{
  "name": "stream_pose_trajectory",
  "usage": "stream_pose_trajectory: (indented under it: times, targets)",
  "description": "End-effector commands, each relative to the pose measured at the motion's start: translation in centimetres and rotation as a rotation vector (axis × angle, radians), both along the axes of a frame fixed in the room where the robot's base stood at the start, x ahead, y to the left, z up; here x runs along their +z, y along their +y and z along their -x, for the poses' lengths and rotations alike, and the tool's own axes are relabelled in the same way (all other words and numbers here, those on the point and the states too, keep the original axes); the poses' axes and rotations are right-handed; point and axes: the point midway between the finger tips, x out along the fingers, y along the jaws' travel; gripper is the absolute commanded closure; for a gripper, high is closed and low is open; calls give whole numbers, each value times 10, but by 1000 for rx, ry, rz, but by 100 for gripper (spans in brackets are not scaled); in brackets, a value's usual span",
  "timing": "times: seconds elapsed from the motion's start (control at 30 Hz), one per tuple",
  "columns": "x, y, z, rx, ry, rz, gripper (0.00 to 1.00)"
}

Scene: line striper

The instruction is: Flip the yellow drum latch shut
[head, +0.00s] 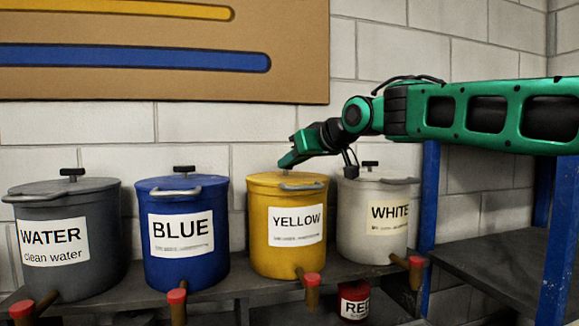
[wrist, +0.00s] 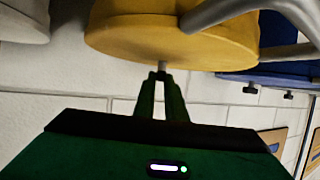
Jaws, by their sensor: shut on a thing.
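The yellow drum (head: 259,232) stands on the shelf between the blue and white drums, with a "YELLOW" label on its front. A grey bar (head: 303,187) lies across the front of its lid rim; it looms large in the wrist view (wrist: 225,10). My gripper (head: 290,161) is above the yellow lid (head: 262,181). In the wrist view my gripper (wrist: 160,77) is shut on the knob at the lid's centre, with its short grey stem (wrist: 161,66) showing. The fingers hide the knob's top. The grey bar is apart from my fingers.
The grey water drum (head: 100,215) and blue drum (head: 184,264) stand left, the white drum (head: 360,235) close on the right under my arm. Red-capped taps (head: 312,280) stick out in front. A blue post (head: 430,190) stands at right.

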Motion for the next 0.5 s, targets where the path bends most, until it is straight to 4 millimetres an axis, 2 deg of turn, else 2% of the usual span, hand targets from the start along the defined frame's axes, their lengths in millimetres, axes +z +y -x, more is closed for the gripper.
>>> stream_pose_trajectory:
  times: [0.07, 0.5]
  targets:
    - [-1, -8, -5, 45, 3, 1, 100]
    - [-1, -13, -12, 371, 1, 0, 100]
